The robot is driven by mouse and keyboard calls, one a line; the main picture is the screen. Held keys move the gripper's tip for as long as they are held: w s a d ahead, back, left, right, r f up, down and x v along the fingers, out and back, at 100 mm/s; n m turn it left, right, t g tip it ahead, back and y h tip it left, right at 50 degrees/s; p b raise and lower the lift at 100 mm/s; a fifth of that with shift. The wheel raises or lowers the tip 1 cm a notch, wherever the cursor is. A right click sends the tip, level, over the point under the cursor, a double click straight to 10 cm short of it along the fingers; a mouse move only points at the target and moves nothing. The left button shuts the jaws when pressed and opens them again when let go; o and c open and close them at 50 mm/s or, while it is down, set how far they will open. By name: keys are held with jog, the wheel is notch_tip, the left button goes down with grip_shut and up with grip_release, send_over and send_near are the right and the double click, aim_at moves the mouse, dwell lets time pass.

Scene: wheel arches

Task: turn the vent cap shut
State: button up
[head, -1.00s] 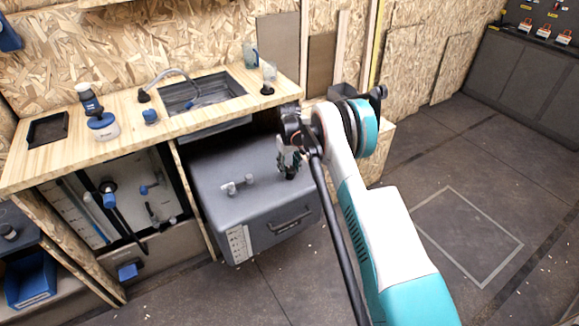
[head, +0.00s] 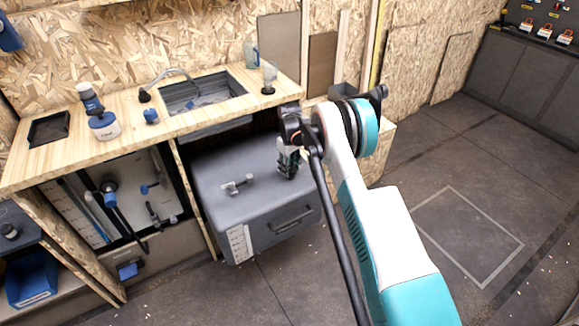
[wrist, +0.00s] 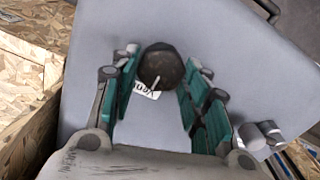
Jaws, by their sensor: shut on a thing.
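The grey tank (head: 222,160) sits under the bench end in the head view, and its grey top (wrist: 235,45) fills much of the wrist view. The dark round vent cap (wrist: 160,66) stands on that top with a pale line across it. A white label (wrist: 147,91) with dark letters lies beside it, partly covered by the cap. My gripper (head: 288,164) is over the right side of the tank top. In the wrist view its green-padded fingers (wrist: 163,72) lie on both sides of the cap, shut on it. In the head view the fingers hide the cap.
A small valve fitting (head: 238,185) stands on the tank top left of my gripper. The wooden bench (head: 135,125) with a sink (head: 203,92) overhangs behind and left. Open floor (head: 400,205) lies to the right.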

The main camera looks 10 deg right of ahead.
jog(key=o, duration=1)
jog(key=shift+o, duration=0.2)
jog(key=shift+r, duration=0.1)
notch_tip(320, 180, up, 12)
